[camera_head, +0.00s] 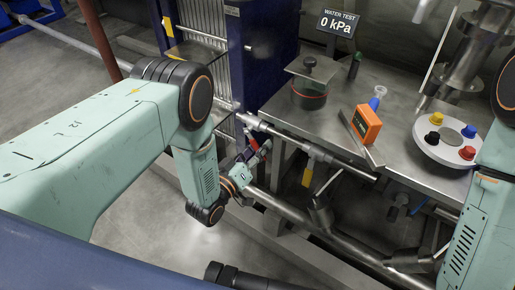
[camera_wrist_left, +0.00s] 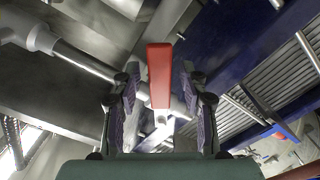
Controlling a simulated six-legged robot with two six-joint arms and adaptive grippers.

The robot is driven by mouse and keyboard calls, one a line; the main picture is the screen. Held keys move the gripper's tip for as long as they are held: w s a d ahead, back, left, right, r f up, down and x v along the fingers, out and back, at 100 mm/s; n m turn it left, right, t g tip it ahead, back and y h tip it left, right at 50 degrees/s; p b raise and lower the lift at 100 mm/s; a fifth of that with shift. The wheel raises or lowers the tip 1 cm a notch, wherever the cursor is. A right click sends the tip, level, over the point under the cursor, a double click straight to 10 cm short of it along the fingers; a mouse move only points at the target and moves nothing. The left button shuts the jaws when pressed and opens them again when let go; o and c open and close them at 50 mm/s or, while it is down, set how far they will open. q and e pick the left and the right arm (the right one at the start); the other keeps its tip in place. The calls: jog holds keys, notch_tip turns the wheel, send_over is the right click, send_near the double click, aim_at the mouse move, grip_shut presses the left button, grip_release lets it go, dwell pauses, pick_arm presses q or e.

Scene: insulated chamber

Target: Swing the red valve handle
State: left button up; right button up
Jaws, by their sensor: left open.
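The red valve handle (camera_wrist_left: 159,75) shows in the left wrist view as a flat red bar, between the two fingers of my left gripper (camera_wrist_left: 160,105). The fingers are spread, with a visible gap on each side of the bar. In the head view the red handle (camera_head: 254,143) is a small red piece on the pipework at the left front corner of the steel bench, partly hidden by my left gripper (camera_head: 257,155). My right arm shows at the right edge of the head view, but its gripper is not visible.
A steel bench (camera_head: 400,85) holds a lidded pot (camera_head: 309,92), an orange box (camera_head: 366,124) and a white disc with coloured knobs (camera_head: 425,146). A yellow handle (camera_head: 308,172) hangs right of the red one. Pipes (camera_head: 330,232) run below the bench. A blue cabinet (camera_head: 262,50) stands behind.

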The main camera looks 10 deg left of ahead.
pick_arm(q)
jog(key=v, duration=1.2)
jog(key=shift+c, duration=0.3)
